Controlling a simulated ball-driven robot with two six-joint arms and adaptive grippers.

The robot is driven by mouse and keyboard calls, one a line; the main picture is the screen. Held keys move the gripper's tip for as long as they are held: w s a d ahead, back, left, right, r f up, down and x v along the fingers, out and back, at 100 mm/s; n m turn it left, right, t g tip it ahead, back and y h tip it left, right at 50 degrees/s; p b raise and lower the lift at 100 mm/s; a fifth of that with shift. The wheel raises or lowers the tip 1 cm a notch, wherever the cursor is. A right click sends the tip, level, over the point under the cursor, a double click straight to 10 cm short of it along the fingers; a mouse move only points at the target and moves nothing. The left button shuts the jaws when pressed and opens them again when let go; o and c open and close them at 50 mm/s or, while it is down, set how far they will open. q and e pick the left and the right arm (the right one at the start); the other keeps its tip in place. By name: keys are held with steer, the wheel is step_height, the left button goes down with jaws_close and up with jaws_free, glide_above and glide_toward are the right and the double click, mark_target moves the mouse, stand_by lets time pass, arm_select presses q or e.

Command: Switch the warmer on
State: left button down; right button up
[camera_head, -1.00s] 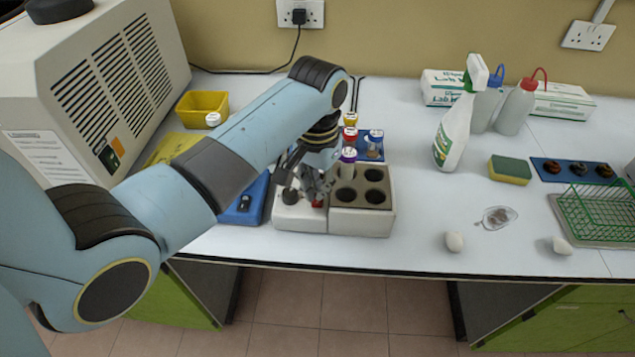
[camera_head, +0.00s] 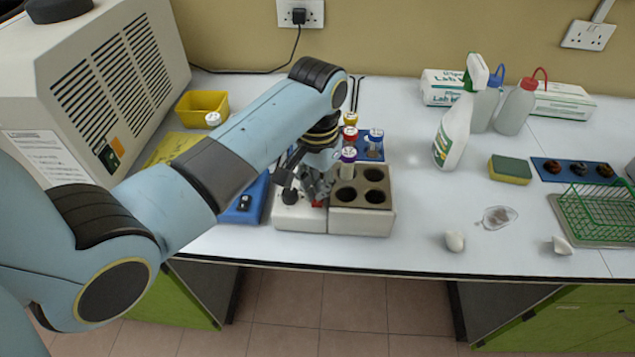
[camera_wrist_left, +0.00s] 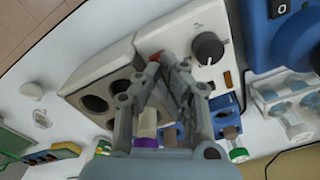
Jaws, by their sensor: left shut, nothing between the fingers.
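The warmer is a beige block (camera_head: 360,222) with several round wells and a white control section (camera_head: 300,219) on its left. A purple-capped tube (camera_head: 348,155) stands in a rear well. The control section has a dark knob (camera_wrist_left: 207,48), a small orange part (camera_wrist_left: 228,78) and a red switch (camera_wrist_left: 155,57). My left gripper (camera_head: 319,196) is shut and empty, low over the control section. In the left wrist view its fingertips (camera_wrist_left: 168,62) are close to the red switch and partly hide it. I cannot tell whether they touch it. My right gripper is not in view.
A blue device (camera_head: 246,205) sits left of the warmer. Capped tubes stand in a blue rack (camera_head: 366,150) behind it. A large vented machine (camera_head: 110,80) fills the back left. A spray bottle (camera_head: 455,130) and sponge (camera_head: 510,169) stand right. The table front is mostly clear.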

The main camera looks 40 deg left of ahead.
mark_target(317, 203)
arm_select(q)
steer(key=shift+f+b, duration=0.5)
steer(key=shift+f, duration=0.65)
stand_by(0.4)
steer(key=shift+r, duration=0.1)
step_height(317, 203, up, 2)
steer(key=shift+r+p, duration=0.1)
steer(key=shift+p, duration=1.05)
steer(key=shift+r, duration=2.3)
